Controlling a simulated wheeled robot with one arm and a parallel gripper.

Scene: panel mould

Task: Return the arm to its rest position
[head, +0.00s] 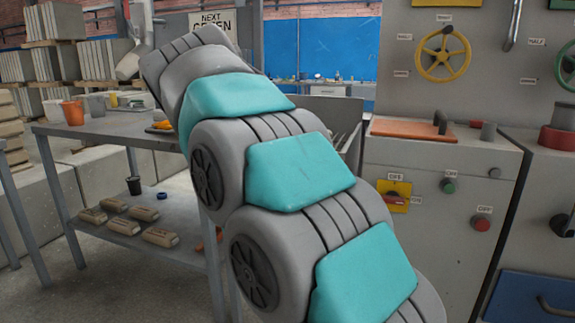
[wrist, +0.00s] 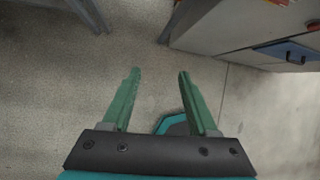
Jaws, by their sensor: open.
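In the wrist view my gripper (wrist: 160,72) is open, its two green fingers spread apart with nothing between them. Below the fingers I see bare grey floor. A teal part, likely of my own body, shows behind the right finger. In the head view my grey and teal arm rises from the lower right toward the upper left. In that view I cannot make out the fingers.
A metal table (head: 87,131) with cups stands at left; its lower shelf (head: 160,205) holds several small bags (head: 160,237). A grey control cabinet (head: 440,180) with a yellow handwheel (head: 443,54) stands at right. The wrist view shows open floor (wrist: 60,100).

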